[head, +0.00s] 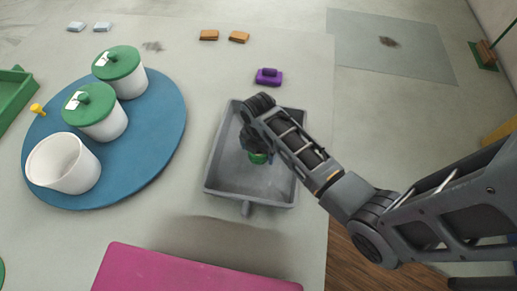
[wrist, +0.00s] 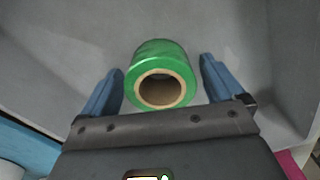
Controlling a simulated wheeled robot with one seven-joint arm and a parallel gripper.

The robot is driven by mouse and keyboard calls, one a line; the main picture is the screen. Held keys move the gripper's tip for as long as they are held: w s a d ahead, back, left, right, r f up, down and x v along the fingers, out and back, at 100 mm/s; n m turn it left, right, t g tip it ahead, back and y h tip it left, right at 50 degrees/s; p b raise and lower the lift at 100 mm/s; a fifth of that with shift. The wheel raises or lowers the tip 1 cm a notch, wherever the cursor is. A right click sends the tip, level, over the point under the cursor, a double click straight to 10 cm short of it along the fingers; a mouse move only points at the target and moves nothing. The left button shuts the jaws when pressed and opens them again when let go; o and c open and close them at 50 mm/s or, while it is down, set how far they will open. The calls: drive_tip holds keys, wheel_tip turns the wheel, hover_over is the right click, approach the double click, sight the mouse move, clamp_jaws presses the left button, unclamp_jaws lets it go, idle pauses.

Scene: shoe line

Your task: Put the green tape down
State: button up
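The green tape (wrist: 160,52) is a roll with a tan core, and its open end faces the wrist camera. It is between the two blue fingers of my gripper (wrist: 161,72), with a narrow gap showing on each side, so the gripper looks open around it. In the head view the tape (head: 258,158) shows as a small green patch inside the grey tray (head: 222,172), under my gripper (head: 256,150). My arm hides part of the tape and the fingertips there. The tape appears to rest on the tray floor, though its underside is hidden.
A blue round board (head: 150,150) at the left carries two green-lidded white pots and an open white cup (head: 62,165). A purple block (head: 269,77) lies behind the tray. A magenta mat (head: 190,270) lies in front. Brown blocks (head: 239,38) lie farther back.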

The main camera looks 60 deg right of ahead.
drive_tip(key=shift+o, duration=0.3)
wheel_tip(320, 180, up, 12)
drive_tip(key=s+a+m+t+h, duration=0.1)
drive_tip(key=s+a+m+t, duration=0.7)
drive_tip(key=s, duration=0.4)
drive_tip(key=s+a+r+m+t, duration=0.1)
drive_tip(key=s+r+m+t, duration=0.1)
drive_tip(key=r, duration=0.5)
drive_tip(key=s+a+r+m+t, duration=0.2)
drive_tip(key=s+r+m, duration=0.2)
drive_tip(key=r, duration=0.3)
drive_tip(key=s+a+r+m+t+y, duration=0.1)
drive_tip(key=s+a+r+m+t, duration=0.1)
drive_tip(key=r, duration=0.5)
drive_tip(key=shift+s+a+r+m+t+p, duration=0.15)
drive_tip(key=shift+s+r+m+t+p, duration=0.3)
drive_tip(key=shift+s+m, duration=0.75)
